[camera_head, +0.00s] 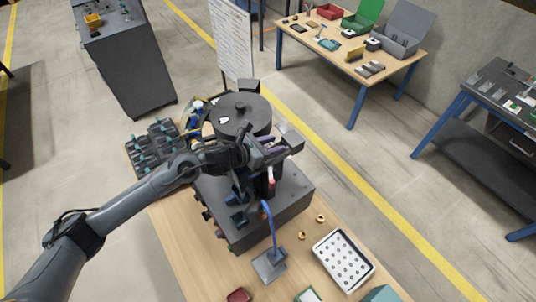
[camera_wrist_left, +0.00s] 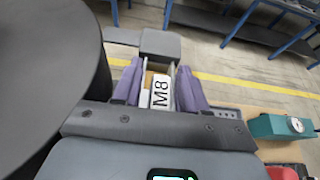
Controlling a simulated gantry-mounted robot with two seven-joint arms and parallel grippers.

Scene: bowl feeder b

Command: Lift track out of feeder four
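The feeder unit is a dark grey box (camera_head: 285,205) on a wooden table, with a round dark bowl (camera_head: 240,112) on top. The bowl's edge also fills the left of the wrist view (camera_wrist_left: 45,75). My left gripper (camera_head: 274,146) is at the bowl's right side, above the box. In the wrist view its two purple fingers (camera_wrist_left: 160,85) stand apart on either side of a track piece with a white "M8" label (camera_wrist_left: 160,92). Whether they press on it, I cannot tell. A grey block (camera_wrist_left: 160,43) lies just beyond the fingertips. My right gripper is not in view.
A blue lamp-like stand (camera_head: 270,262), a white tray with holes (camera_head: 344,260) and small brass rings (camera_head: 302,236) are on the table's front right. A dark rack (camera_head: 155,145) stands left of the bowl. A teal box (camera_wrist_left: 280,127) shows at the wrist view's right.

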